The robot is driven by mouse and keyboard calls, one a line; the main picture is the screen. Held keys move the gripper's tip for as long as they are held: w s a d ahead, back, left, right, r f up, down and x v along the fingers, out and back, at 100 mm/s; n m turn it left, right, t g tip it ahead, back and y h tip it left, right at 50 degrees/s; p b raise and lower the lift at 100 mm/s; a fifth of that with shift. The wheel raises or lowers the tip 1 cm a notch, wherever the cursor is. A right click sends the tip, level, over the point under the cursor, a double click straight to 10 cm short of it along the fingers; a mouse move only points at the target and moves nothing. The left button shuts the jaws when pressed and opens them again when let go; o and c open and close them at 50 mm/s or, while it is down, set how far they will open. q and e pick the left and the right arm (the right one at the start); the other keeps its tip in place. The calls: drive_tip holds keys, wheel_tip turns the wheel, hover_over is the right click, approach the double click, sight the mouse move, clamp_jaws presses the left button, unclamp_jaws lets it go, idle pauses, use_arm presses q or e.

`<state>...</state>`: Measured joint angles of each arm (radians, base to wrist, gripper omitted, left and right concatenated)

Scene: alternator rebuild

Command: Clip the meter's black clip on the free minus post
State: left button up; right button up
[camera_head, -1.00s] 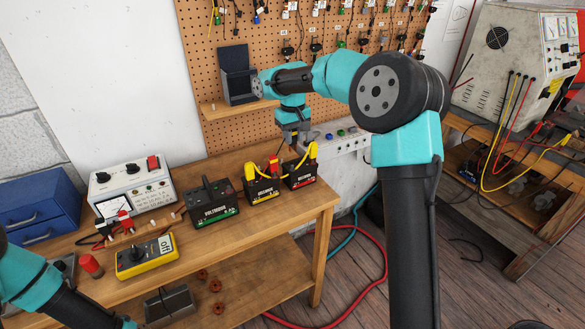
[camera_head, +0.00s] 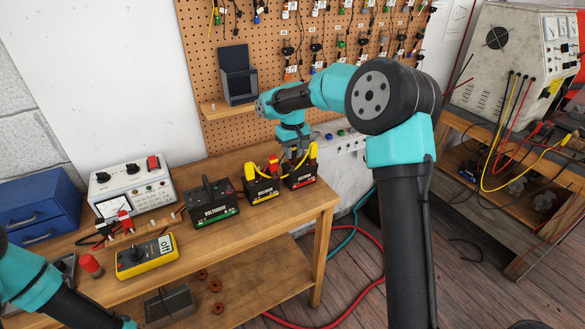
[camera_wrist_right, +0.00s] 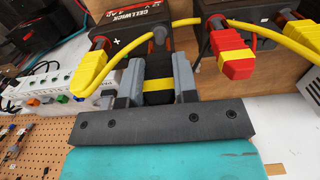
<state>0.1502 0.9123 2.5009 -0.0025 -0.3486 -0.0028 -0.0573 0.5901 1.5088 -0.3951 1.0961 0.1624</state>
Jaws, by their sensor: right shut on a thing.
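My right gripper (camera_head: 294,158) is shut on the black clip (camera_wrist_right: 158,88), which has a yellow band and sits between both fingers in the right wrist view. The gripper is low over the red-labelled battery (camera_head: 300,176). The clip's nose points at a post (camera_wrist_right: 160,38) on that battery; I cannot tell whether it grips it. A yellow clip (camera_wrist_right: 91,72) sits beside it, by the plus mark. A red clip with a yellow band (camera_wrist_right: 234,60) is on the neighbouring yellow-labelled battery (camera_head: 262,190). The yellow meter (camera_head: 147,256) lies on the bench. My left gripper is out of view.
A yellow lead (camera_wrist_right: 195,21) arches between the two batteries close to my fingers. A green-labelled battery (camera_head: 212,208) and a white instrument box (camera_head: 133,190) stand further left. A white panel box (camera_head: 345,145) is behind at the right. The bench's front is mostly clear.

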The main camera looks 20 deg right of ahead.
drive_tip(key=shift+f, duration=0.85)
drive_tip(key=o, duration=0.8)
drive_tip(key=shift+r, duration=4.3)
